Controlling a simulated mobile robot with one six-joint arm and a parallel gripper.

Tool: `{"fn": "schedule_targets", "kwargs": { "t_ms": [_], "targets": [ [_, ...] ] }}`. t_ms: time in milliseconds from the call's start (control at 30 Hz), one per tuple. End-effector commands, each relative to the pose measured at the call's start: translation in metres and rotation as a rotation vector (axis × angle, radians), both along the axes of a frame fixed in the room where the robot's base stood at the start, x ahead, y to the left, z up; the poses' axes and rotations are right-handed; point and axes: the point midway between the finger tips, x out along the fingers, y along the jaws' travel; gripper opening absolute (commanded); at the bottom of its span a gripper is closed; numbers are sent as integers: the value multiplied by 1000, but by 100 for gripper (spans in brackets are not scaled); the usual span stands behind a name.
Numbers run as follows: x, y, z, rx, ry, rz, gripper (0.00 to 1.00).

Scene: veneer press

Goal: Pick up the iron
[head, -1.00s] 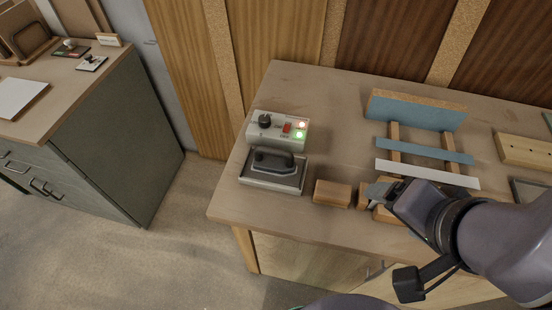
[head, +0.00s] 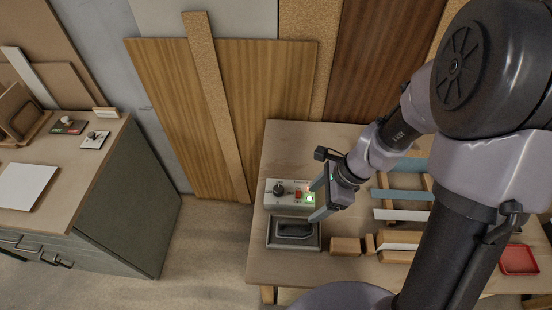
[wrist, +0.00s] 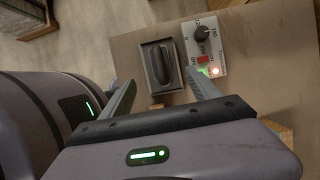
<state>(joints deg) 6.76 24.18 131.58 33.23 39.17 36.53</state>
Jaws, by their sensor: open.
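The iron (head: 293,230) is dark with a black handle. It sits flat on its pale-edged stand (head: 270,246) near the left end of the workbench. In the wrist view the iron (wrist: 161,66) shows beyond my fingers, its handle running roughly up and down the picture. My gripper (head: 316,201) is open and empty, its fingers spread above the bench just right of the iron and its control box. In the wrist view the fingertips (wrist: 160,81) lie either side of the iron in the picture, with no contact visible.
The control box (head: 281,187) with a black knob, red switch and lit lamps stands directly behind the iron. Wood blocks (head: 346,246) lie to its right. Blue and white strips (head: 401,215) lie farther right, partly hidden by my arm. A red tray (head: 518,260) is at the right.

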Motion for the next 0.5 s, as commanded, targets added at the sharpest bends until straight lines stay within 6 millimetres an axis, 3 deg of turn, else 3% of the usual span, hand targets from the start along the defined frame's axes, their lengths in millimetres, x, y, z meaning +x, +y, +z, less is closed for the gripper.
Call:
{"fn": "schedule_targets", "kwargs": {
  "t_ms": [300, 500],
  "targets": [
    [-1, 33, -91, 0, 11, -3, 71],
    [0, 45, -117, 1, 8, -3, 71]
  ]
}}
